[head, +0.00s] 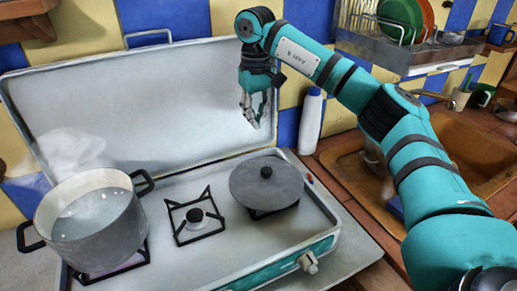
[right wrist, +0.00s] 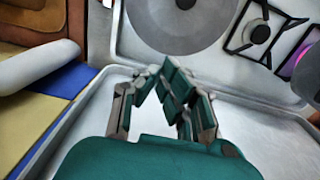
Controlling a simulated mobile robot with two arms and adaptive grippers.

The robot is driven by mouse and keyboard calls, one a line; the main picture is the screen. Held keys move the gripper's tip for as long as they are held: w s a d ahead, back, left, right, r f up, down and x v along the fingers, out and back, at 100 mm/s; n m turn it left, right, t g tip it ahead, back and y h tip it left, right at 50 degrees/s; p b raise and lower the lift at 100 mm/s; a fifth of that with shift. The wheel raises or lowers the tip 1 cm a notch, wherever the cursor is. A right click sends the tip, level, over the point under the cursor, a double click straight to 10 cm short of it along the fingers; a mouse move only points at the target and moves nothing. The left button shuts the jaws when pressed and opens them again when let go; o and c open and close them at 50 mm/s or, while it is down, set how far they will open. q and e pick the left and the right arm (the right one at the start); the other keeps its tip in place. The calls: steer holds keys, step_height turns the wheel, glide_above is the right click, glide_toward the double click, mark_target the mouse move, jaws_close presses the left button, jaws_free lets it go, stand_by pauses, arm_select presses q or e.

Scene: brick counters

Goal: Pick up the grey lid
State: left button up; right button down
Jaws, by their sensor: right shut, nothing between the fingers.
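The grey lid (head: 267,184) is round and flat with a small dark knob on top. It lies over the right burner of the stove in the head view. In the right wrist view the lid (right wrist: 182,18) shows at the top, cut off by the picture edge. My right gripper (head: 254,120) hangs above and behind the lid, in front of the raised stove cover, pointing down. Its fingers (right wrist: 172,72) are shut and empty, apart from the lid. My left gripper is in neither view.
An open pot (head: 95,222) of steaming water stands on the left burner. The middle burner (head: 196,217) is bare. The raised stove cover (head: 150,105) stands behind. A white bottle (head: 310,122) stands right of the stove, with a sink (head: 465,150) further right, partly behind my right arm.

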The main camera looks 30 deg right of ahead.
mark_target(259, 161)
steer(key=f+p, duration=0.2)
steer(key=f, duration=0.7)
steer(key=shift+s+f, duration=0.15)
steer(key=shift+s, duration=0.05)
steer(key=shift+s+p, duration=0.35)
steer(key=shift+s, duration=0.05)
steer(key=shift+s+a+p, duration=0.1)
steer(key=shift+s+p, duration=0.35)
steer(key=shift+s, duration=1.2)
steer(key=shift+f, duration=0.1)
steer(key=shift+w, duration=0.1)
